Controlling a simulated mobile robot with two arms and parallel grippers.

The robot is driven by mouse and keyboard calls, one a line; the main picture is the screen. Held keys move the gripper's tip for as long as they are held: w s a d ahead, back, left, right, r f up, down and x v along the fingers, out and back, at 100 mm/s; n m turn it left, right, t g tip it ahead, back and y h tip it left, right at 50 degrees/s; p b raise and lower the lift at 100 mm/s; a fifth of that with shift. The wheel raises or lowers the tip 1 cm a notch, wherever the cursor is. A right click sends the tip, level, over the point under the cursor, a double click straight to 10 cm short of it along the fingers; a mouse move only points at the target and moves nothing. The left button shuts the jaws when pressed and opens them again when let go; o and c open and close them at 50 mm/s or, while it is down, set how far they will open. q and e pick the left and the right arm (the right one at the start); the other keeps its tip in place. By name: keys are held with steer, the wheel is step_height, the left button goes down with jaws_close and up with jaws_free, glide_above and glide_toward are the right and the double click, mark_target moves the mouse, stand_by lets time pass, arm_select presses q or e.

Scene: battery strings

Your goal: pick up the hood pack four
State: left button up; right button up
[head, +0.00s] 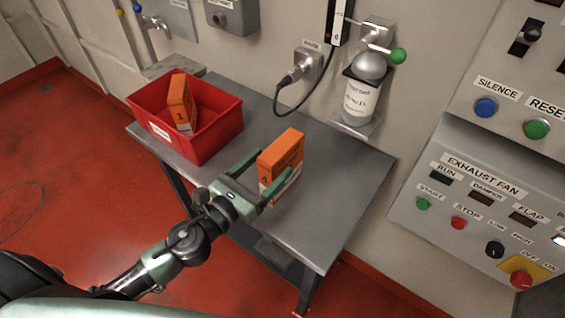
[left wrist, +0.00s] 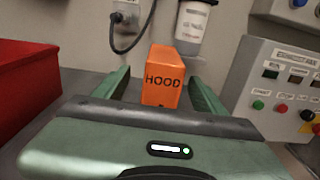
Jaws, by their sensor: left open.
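An orange pack (head: 284,152) with a pale lower part stands upright on the grey table (head: 345,185). It also shows in the left wrist view (left wrist: 162,78), with the word HOOD on its near face; I cannot read its number clearly. My left gripper (head: 271,170) is open, its green fingers on either side of the pack. In the left wrist view the pack stands between the fingers, with gaps still showing on both sides. The lower part of the pack is hidden there by my gripper body. My right gripper is not in view.
A red bin (head: 218,133) on the table's left holds another orange pack (head: 180,101), leaning. Behind the table are a wall socket (head: 309,62) with a black cable and a labelled bottle (head: 361,98). A control panel (head: 480,200) is at right. The table's front right is clear.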

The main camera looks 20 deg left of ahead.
mark_target(281, 155)
arm_select(q)
steer(key=p+x, duration=0.2)
steer(key=x, duration=0.2)
steer(key=shift+w+d, duration=0.2)
steer(key=shift+w, duration=0.15)
steer(key=shift+w+d+f, duration=0.1)
steer(key=shift+w, duration=0.15)
steer(key=shift+s, duration=0.1)
steer(key=shift+c, duration=0.9)
jaws_close()
